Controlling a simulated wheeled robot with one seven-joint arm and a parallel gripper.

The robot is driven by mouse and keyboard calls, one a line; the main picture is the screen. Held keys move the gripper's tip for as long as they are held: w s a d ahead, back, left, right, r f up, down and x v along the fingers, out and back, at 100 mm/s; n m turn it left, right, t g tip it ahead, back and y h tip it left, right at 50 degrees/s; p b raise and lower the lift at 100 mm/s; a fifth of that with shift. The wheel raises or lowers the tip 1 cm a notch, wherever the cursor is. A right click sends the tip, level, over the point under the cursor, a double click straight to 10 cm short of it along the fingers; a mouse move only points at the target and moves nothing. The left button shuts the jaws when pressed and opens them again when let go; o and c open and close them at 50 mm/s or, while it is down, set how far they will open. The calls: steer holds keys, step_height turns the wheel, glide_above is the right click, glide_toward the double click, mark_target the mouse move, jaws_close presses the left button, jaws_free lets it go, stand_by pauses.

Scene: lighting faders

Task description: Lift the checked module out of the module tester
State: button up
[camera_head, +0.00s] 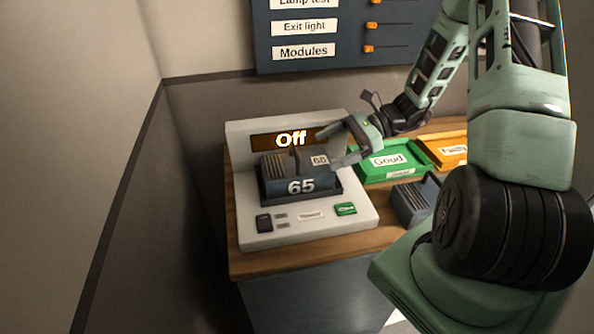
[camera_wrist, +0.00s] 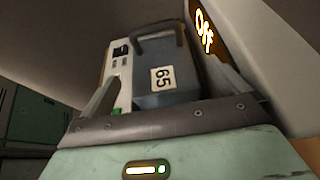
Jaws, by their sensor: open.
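The white module tester (camera_head: 359,226) stands on the wooden counter at the middle of the head view, its display (camera_head: 262,141) reading "Off". A dark blue-grey module (camera_head: 318,187) labelled 65 sits upright in the tester's dark recess, with a handle on top. The module (camera_wrist: 183,97) also shows in the wrist view, with its handle (camera_wrist: 152,41) and 65 label facing the camera. My gripper (camera_head: 327,147) is open and empty, just right of and level with the module's upper part. Its fingers point toward the module and handle; whether they touch is unclear.
A green tray (camera_head: 366,176) marked "Good" and an orange tray (camera_head: 447,143) lie right of the tester. Another module (camera_head: 411,203) stands in front of them. A wall panel (camera_head: 340,54) with orange sliders hangs behind. A grey wall is close on the left.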

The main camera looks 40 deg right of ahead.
mark_target(305, 163)
steer(key=x, duration=0.7)
steer(key=shift+a+f+p, duration=0.15)
steer(key=shift+a+p, duration=0.1)
steer(key=shift+p, duration=0.15)
steer(key=c, duration=1.4)
